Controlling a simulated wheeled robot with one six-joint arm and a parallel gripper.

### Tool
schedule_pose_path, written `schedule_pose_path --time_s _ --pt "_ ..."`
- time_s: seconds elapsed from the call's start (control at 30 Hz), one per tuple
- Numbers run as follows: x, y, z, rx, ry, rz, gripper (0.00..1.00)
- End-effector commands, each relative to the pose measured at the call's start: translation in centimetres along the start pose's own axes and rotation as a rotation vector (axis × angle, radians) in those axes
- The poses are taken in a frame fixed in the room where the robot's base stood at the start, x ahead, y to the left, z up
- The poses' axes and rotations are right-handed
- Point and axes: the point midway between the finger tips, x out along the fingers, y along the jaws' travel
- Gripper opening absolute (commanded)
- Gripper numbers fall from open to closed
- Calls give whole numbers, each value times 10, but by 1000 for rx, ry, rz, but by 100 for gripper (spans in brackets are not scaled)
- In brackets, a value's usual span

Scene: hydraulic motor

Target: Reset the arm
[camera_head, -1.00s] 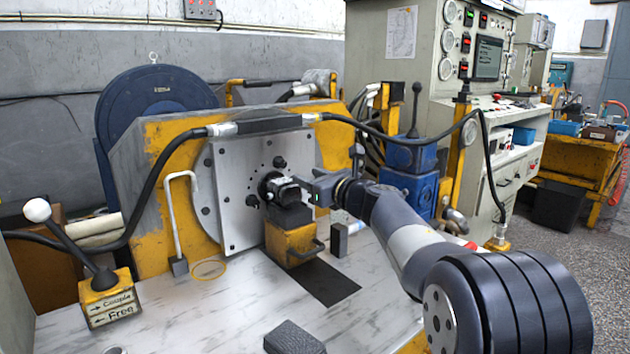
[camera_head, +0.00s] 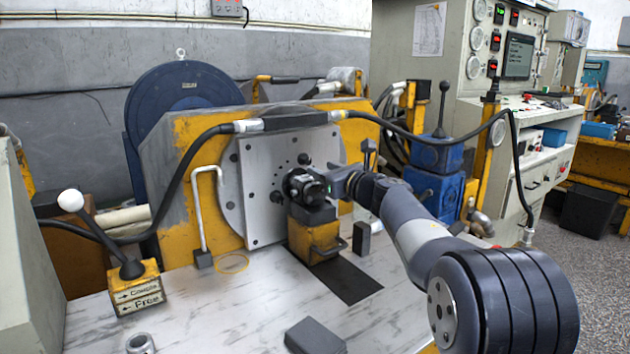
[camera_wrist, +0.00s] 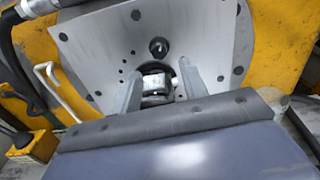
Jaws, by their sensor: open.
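My arm reaches in from the right in the head view. My gripper (camera_head: 333,186) is at the dark hydraulic motor (camera_head: 306,188), in front of the grey mounting plate (camera_head: 262,200). In the wrist view my gripper (camera_wrist: 170,95) has its two fingers apart, one on each side of the motor (camera_wrist: 157,88). I cannot tell whether the fingers touch it. The motor rests over a yellow support block (camera_head: 314,238). The motor's far side is hidden.
A lever with a white knob (camera_head: 70,200) stands on a yellow box at the left. A black block (camera_head: 362,240), a grey block (camera_head: 314,337) and a metal ring (camera_head: 140,344) are on the bench. A hose (camera_head: 440,137) crosses above the arm. A control cabinet (camera_head: 425,65) stands behind.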

Motion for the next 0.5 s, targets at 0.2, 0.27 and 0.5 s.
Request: schedule_pose_path --time_s 0.2,0.27,0.5 --pt "34 1 1 0 -1 1 41" --pt "40 0 0 0 0 1 41" --pt "55 0 1 0 -1 0 41"
